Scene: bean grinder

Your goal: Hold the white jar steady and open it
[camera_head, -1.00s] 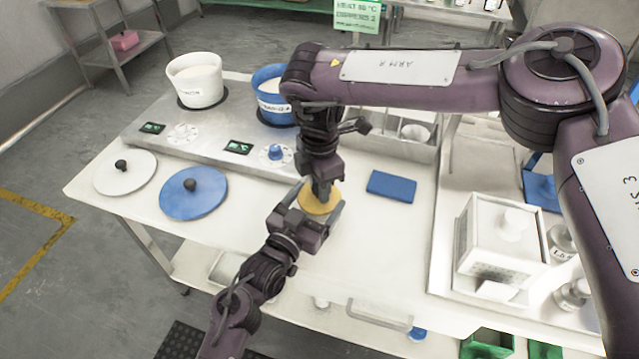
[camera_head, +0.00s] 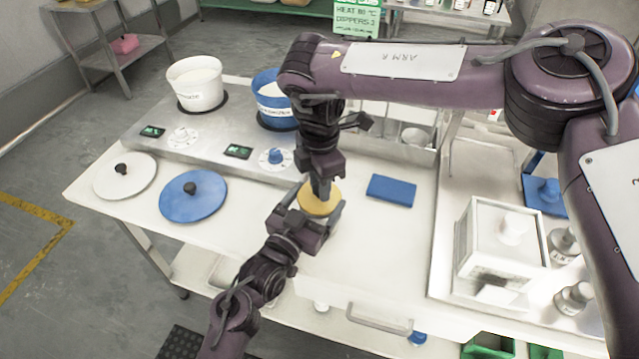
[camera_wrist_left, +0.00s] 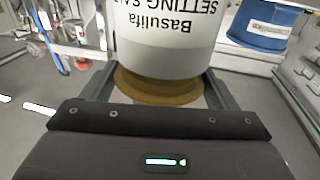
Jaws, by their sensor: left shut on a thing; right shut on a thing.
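The white jar (camera_wrist_left: 165,38) carries dark print and stands between the fingers of my left gripper in the left wrist view, where it appears upside down. Its yellow-brown lid (camera_head: 318,200) is seen from above in the head view and at the jar's end in the wrist view (camera_wrist_left: 158,90). My left gripper (camera_head: 318,222) is shut on the jar from the near side. My right gripper (camera_head: 322,188) points down and is shut on the top of the lid, hiding its middle. The lid appears seated on the jar.
A white pot (camera_head: 197,85) and a blue pot (camera_head: 272,108) stand on the steel heater (camera_head: 205,135). A white lid (camera_head: 125,178) and a blue lid (camera_head: 193,196) lie left. A blue block (camera_head: 391,189) lies right of the jar; a white box (camera_head: 500,245) stands farther right.

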